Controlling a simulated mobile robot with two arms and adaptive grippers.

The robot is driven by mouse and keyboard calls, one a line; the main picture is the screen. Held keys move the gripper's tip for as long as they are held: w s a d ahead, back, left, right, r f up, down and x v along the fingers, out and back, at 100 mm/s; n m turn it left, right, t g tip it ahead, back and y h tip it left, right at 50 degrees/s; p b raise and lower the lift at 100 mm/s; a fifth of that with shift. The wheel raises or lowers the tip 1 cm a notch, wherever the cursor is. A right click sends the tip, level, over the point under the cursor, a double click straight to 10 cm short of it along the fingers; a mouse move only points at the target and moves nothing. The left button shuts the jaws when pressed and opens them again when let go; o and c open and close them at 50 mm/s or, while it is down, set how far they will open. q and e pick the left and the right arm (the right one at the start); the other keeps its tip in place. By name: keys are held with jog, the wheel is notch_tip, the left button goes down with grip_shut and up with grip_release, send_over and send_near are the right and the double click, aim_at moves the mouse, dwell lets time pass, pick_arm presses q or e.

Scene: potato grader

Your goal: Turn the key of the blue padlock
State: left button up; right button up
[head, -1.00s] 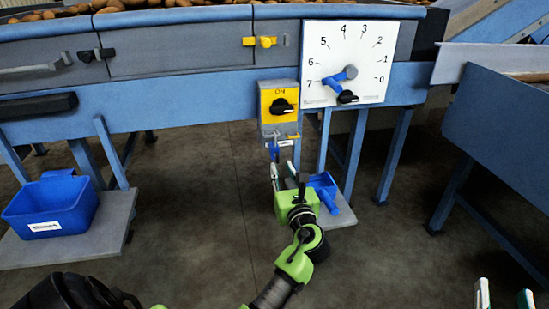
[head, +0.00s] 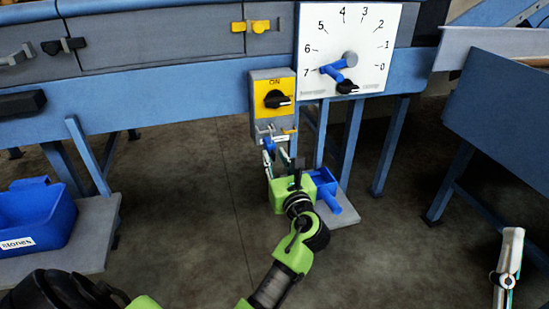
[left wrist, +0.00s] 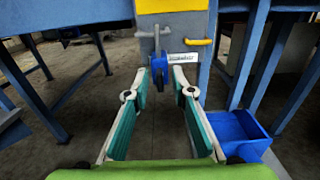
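The small blue padlock (head: 268,146) hangs from the metal hasp under the yellow-and-grey switch box (head: 272,83). In the left wrist view the padlock (left wrist: 159,67) is just beyond the fingertips, near the picture's middle. A key cannot be made out clearly at this size. My left gripper (head: 277,164) is just below and in front of the padlock; in the left wrist view the gripper (left wrist: 160,80) is open, its fingers apart with nothing between them. My right gripper (head: 510,245) is low at the right, seen nearly edge-on, far from the padlock.
A white label (left wrist: 184,57) hangs beside the padlock. A blue container (head: 325,181) stands on a grey plate right of the left gripper, near the blue frame legs. A white dial panel (head: 335,20) is at upper right. A labelled blue bin (head: 35,210) stands at left.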

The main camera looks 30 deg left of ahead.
pick_arm(q)
grip_shut()
